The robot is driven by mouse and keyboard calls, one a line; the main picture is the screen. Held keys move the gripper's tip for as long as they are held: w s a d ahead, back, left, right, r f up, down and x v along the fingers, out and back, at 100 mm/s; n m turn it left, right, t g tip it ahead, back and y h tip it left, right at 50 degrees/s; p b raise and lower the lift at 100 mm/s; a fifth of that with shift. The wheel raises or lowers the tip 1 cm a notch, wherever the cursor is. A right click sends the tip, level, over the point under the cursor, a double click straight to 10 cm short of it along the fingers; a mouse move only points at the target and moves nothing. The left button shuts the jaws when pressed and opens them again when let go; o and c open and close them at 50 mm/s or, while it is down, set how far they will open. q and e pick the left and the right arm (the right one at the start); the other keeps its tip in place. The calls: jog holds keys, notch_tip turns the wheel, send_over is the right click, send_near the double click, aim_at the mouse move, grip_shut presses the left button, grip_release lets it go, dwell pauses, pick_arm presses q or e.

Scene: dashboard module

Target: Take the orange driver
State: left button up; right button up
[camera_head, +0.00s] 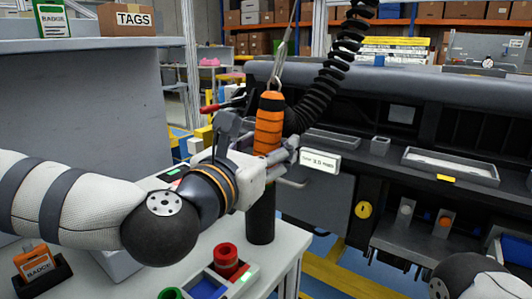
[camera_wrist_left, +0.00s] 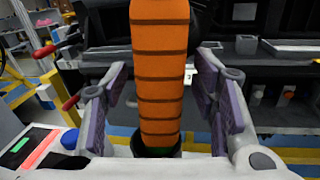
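The orange driver (camera_head: 269,123) has an orange grip with dark bands and stands upright below a metal hook and cord. My left gripper (camera_head: 272,156) is at the driver's lower part. In the left wrist view the driver (camera_wrist_left: 160,75) stands between the two purple-padded fingers of the left gripper (camera_wrist_left: 165,100), with a gap showing on each side. The gripper is open around it. A dark upright cylinder (camera_head: 261,215) is below the driver; whether it is a holder or part of the driver is unclear. My right gripper is not in view.
A dark dashboard module (camera_head: 400,95) with trays stands close on the right. A black coiled hose (camera_head: 330,70) hangs just behind the driver. A white table (camera_head: 205,245) below carries a red cup (camera_head: 226,260) and an orange badge (camera_head: 35,265). A grey panel (camera_head: 85,100) stands at left.

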pick_arm(q)
grip_shut()
